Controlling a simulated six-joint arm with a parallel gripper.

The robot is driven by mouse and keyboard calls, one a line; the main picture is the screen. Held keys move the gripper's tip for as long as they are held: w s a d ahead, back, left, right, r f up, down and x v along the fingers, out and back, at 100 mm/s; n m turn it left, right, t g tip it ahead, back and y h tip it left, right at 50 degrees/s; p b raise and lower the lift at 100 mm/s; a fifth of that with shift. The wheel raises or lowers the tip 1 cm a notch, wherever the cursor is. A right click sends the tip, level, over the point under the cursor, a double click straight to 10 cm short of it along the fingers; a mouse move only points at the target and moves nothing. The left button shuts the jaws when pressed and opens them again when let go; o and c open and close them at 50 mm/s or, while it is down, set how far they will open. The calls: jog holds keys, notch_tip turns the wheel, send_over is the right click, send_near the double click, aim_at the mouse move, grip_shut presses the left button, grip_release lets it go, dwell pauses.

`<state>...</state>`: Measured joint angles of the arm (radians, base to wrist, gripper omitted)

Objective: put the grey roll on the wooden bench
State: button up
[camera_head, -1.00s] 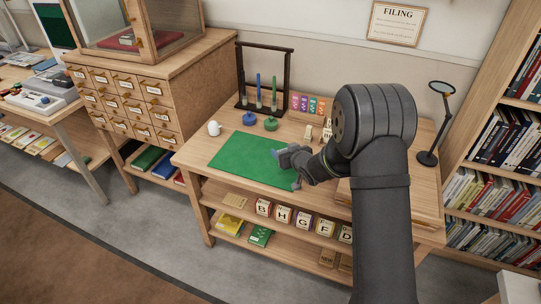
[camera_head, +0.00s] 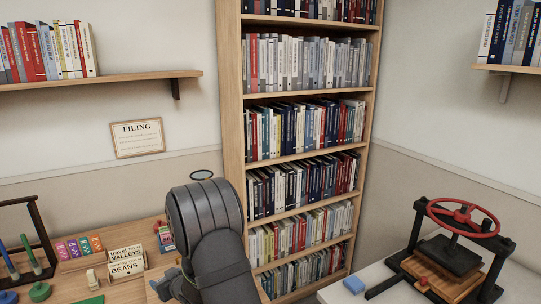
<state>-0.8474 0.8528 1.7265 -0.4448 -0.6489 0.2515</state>
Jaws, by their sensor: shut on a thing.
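My gripper (camera_head: 166,284) shows only in part at the bottom left of centre, beyond my dark arm, low over the wooden table (camera_head: 120,289). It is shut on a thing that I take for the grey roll. The roll itself is too small and too hidden by the arm and frame edge to make out. I cannot tell whether this wooden table is the wooden bench; no other bench shows.
On the wooden table stand label cards (camera_head: 126,262), coloured packets (camera_head: 78,248) and a dark rack (camera_head: 42,228). A tall bookcase (camera_head: 234,100) is behind my arm. At right, a pale table (camera_head: 335,293) bears a press with a red wheel (camera_head: 464,217) and a blue block (camera_head: 354,284).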

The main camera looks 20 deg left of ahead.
jog(key=w+d+m+t, duration=0.1)
jog(key=w+d, duration=0.2)
jog(key=d, duration=0.1)
jog(key=w+d+m+t+h, duration=0.1)
jog(key=w+d, duration=0.2)
jog(key=d, duration=0.1)
jog(key=w+d+m+t+h, duration=0.1)
jog(key=w+d, duration=0.2)
jog(key=d, duration=0.2)
jog(key=shift+f, duration=0.3)
jog(key=w+d+m+t+h, duration=0.1)
jog(key=d+m+h, duration=0.2)
jog(key=d, duration=1)
jog(key=w+d+f+m+t+h, duration=0.1)
jog(key=w+d+m+t+h, duration=0.1)
jog(key=d, duration=1.2)
jog(key=w+d+m+t+h, duration=0.1)
jog(key=d+m+h, duration=0.4)
jog(key=d, duration=0.8)
jog(key=shift+w+d+f+t, duration=0.2)
jog(key=shift+w+d+t, duration=0.15)
jog(key=shift+t, duration=0.15)
jog(key=shift+a, duration=0.1)
